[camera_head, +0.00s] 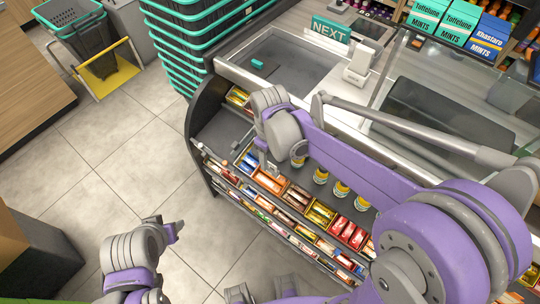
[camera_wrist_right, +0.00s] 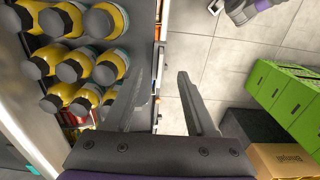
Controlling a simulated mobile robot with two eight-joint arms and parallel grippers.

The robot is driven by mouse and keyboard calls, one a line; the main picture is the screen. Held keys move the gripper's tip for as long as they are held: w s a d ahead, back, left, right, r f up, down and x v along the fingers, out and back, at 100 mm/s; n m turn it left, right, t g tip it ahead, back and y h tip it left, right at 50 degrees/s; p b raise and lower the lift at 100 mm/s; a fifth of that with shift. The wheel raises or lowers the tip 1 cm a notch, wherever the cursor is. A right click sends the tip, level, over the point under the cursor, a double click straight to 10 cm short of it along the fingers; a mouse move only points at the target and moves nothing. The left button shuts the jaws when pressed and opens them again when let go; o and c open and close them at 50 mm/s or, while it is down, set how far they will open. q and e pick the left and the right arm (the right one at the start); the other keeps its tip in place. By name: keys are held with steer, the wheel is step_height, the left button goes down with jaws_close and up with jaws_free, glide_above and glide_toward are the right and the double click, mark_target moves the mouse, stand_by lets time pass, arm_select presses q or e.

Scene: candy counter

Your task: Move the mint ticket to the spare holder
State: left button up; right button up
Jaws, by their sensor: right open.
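I cannot pick out the mint ticket or the spare holder with certainty in either view. The candy shelf front (camera_head: 262,207) carries narrow edges where any ticket is too small to tell. My right gripper (camera_head: 268,163) hangs by the upper part of this shelf in the head view. In the right wrist view, the right gripper (camera_wrist_right: 160,76) has its two dark fingers apart, with nothing between them but the shelf edge and floor beyond. My left gripper (camera_head: 172,231) is at the lower left over the floor, away from the shelf; its jaws are not clear.
Yellow bottles with grey caps (camera_wrist_right: 72,65) stand in rows beside the right fingers. Teal stacked baskets (camera_head: 195,45) stand behind the shelf. A small teal item (camera_head: 257,63) lies on the counter. Green boxes (camera_wrist_right: 285,90) are at right in the wrist view. The tiled floor (camera_head: 110,185) is clear.

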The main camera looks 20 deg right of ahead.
step_height(320, 180, up, 11)
steer(key=shift+p, duration=0.4)
steer(key=shift+f, duration=0.15)
stand_by(0.5)
